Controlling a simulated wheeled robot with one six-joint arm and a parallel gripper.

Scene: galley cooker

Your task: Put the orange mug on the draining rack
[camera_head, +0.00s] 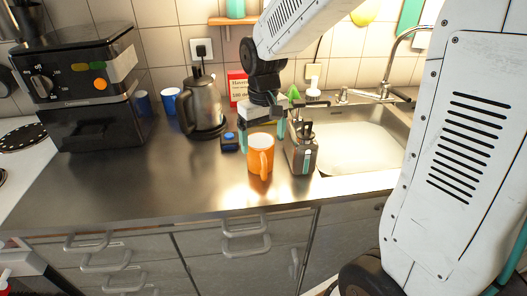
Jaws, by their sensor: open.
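The orange mug (261,157) stands upright on the steel counter near its front edge, with its handle facing the camera. My gripper (262,131) is open, pointing down, with teal fingers just above and behind the mug's rim in this view. I cannot tell whether the fingers are around the mug or behind it; no grasp shows. I cannot make out a draining rack in this view; my arm covers part of the right side.
A grey holder with utensils (302,155) stands close to the mug's right. The sink (355,145) and tap (388,85) lie further right. The front-left counter is clear.

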